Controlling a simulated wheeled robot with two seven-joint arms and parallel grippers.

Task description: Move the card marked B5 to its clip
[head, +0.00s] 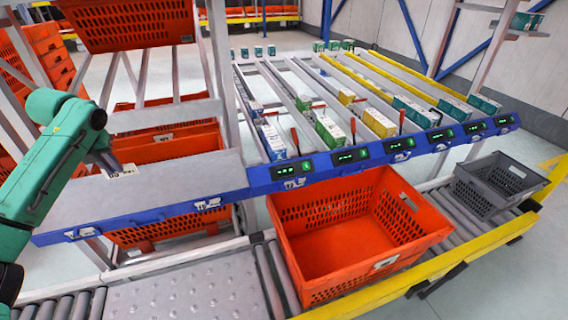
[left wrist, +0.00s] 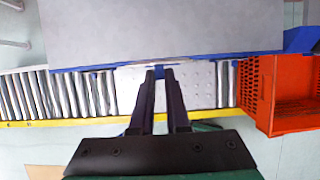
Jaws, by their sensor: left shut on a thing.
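My left gripper (head: 112,165) reaches in from the left over the grey shelf board and is shut on a small white card (head: 123,171) with dark print. The print is too small to read, so I cannot confirm it is B5. In the left wrist view the two dark fingers (left wrist: 164,73) are close together, and the card between them is hard to make out. White cards sit on the blue front rail, one on the left part (head: 207,204) and one on the right part (head: 293,184); their marks are unreadable, and I cannot make out an empty clip. My right gripper is not in view.
An orange tote (head: 350,225) stands on the roller conveyor in front of the rail, with a grey crate (head: 497,185) to its right. Boxes stand on the flow rack behind small green displays (head: 350,156). Another orange tote (head: 130,25) hangs above the bare shelf board (head: 160,190).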

